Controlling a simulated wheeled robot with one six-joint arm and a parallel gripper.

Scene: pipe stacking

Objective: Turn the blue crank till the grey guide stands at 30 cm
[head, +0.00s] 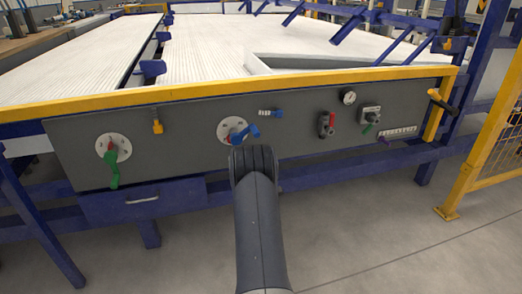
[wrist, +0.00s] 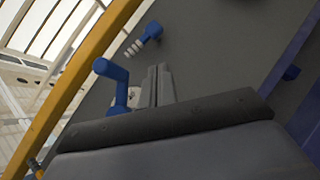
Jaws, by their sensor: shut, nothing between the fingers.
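The blue crank (head: 245,133) sits on a round white plate (head: 226,125) on the grey front panel. In the wrist view the crank (wrist: 112,72) shows its knob and arm just left of my gripper (wrist: 158,74). My gripper is shut and empty, with its fingers close beside the crank; I cannot tell whether they touch it. In the head view my wrist hides the fingers. I cannot pick out the grey guide for certain, nor read any position in cm.
A green crank (head: 112,165) hangs at the panel's left. A small blue-tipped fitting (head: 270,113) is up and right of the blue crank. A red-handled valve (head: 327,124), a gauge (head: 348,97) and a yellow handle (head: 440,102) are further right. A yellow rail (head: 200,91) runs above.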

